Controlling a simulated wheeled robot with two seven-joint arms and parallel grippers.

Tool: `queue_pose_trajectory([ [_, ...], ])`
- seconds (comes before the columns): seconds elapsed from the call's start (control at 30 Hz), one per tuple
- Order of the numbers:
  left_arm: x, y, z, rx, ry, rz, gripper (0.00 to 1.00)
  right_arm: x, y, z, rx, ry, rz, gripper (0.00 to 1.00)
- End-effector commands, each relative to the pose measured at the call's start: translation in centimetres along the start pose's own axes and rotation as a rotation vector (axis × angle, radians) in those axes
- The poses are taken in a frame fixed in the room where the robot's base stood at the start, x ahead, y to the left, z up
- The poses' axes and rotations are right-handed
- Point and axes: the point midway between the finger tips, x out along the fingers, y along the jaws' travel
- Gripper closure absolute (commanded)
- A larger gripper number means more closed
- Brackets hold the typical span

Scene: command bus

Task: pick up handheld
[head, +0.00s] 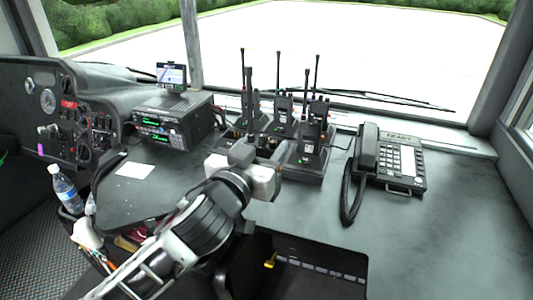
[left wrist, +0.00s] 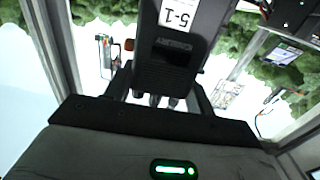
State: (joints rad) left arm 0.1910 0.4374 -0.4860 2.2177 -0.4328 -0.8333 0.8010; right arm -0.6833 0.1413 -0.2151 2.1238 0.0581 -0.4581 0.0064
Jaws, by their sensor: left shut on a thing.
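Several black handheld radios with antennas stand in charger bases on the dash: one at the left (head: 252,108), one in the middle (head: 283,107) and one nearer at the right (head: 311,140). My left gripper (head: 262,148) reaches in among them from the front, its fingertips partly hidden. In the left wrist view, the left gripper (left wrist: 155,95) is shut on a dark handheld with a white "5-1" label (left wrist: 180,15), which appears upside down. Which radio this is in the head view, and whether it still touches its base, I cannot tell. My right gripper is not in view.
A corded desk phone (head: 397,160) stands right of the chargers. A radio console (head: 175,120) with a small screen (head: 171,75) on top is at the left. A water bottle (head: 64,188) stands lower left. The dash at the right is clear.

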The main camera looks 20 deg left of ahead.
Motion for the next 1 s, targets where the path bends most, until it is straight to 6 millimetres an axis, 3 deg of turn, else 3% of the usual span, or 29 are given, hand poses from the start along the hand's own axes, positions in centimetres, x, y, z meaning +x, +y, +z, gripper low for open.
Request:
queue_pose_trajectory([
  [0.1, -3.3, 0.7, -1.6, -0.006, 0.004, 0.003, 0.89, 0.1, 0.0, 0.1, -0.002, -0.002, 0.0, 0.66],
  [0.3, -6.9, 1.2, -3.2, -0.005, 0.003, 0.001, 0.89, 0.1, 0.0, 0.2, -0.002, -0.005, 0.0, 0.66],
  [0.47, -7.9, 1.4, -4.1, -0.002, -0.001, -0.001, 0.89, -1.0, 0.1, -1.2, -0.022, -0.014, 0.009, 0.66],
  [1.0, -8.8, 1.6, -4.1, -0.001, 0.004, 0.0, 0.89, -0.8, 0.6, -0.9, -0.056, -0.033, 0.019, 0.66],
])
